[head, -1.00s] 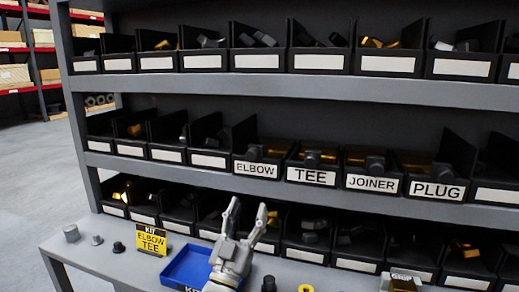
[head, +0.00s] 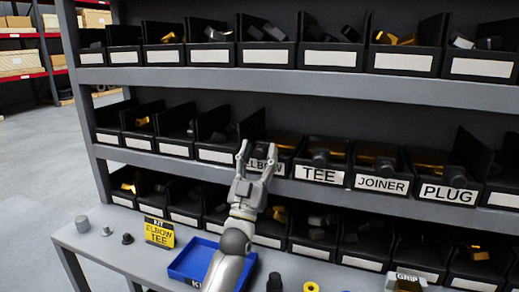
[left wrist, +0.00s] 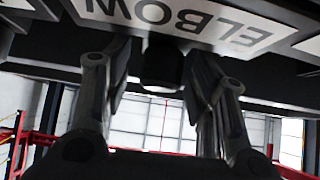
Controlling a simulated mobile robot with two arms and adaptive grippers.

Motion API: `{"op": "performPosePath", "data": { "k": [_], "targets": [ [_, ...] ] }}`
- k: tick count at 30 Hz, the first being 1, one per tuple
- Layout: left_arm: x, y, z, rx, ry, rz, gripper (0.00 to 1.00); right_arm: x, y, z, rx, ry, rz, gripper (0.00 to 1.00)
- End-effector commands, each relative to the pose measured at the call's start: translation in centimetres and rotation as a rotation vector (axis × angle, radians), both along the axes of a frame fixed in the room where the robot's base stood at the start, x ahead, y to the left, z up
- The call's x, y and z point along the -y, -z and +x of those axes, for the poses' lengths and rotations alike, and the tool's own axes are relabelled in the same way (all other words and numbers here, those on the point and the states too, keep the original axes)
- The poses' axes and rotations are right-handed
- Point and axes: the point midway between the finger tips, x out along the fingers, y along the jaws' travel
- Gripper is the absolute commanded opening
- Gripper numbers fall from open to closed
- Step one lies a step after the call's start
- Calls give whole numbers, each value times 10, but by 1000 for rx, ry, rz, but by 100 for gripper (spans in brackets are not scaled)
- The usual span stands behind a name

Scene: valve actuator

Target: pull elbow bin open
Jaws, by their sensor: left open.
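The elbow bin (head: 285,167) is a black bin in the middle shelf row, seated in line with its neighbours. Its white ELBOW label (head: 262,164) is partly hidden by my fingers in the head view. My left gripper (head: 257,150) is open in front of this bin, with a fingertip towards each side of the label. In the left wrist view the ELBOW label (left wrist: 180,20) appears upside down at the top. A dark stub (left wrist: 163,62) on the bin front shows between the two open fingers (left wrist: 163,80), which look apart from it. My right gripper is not seen.
The tee bin (head: 320,172), joiner bin (head: 382,184) and plug bin (head: 447,193) stand to the right. On the bench below are a blue tray (head: 184,264), a yellow kit sign (head: 159,232) and loose fittings. Shelf boards run above and below.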

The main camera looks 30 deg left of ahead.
Motion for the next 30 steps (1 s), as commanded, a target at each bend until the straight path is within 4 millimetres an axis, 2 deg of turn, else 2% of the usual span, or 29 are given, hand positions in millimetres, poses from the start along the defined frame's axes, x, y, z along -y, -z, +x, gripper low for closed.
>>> {"op": "performPosePath", "data": {
  "k": [10,22,30],
  "targets": [
    [-1,-3,3,-1,0,0,52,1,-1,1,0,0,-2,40],
    [-1,-3,3,-1,0,0,2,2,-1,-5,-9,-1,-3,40],
    [-1,-2,3,-1,0,0,0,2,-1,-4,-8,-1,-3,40]
  ]
}}
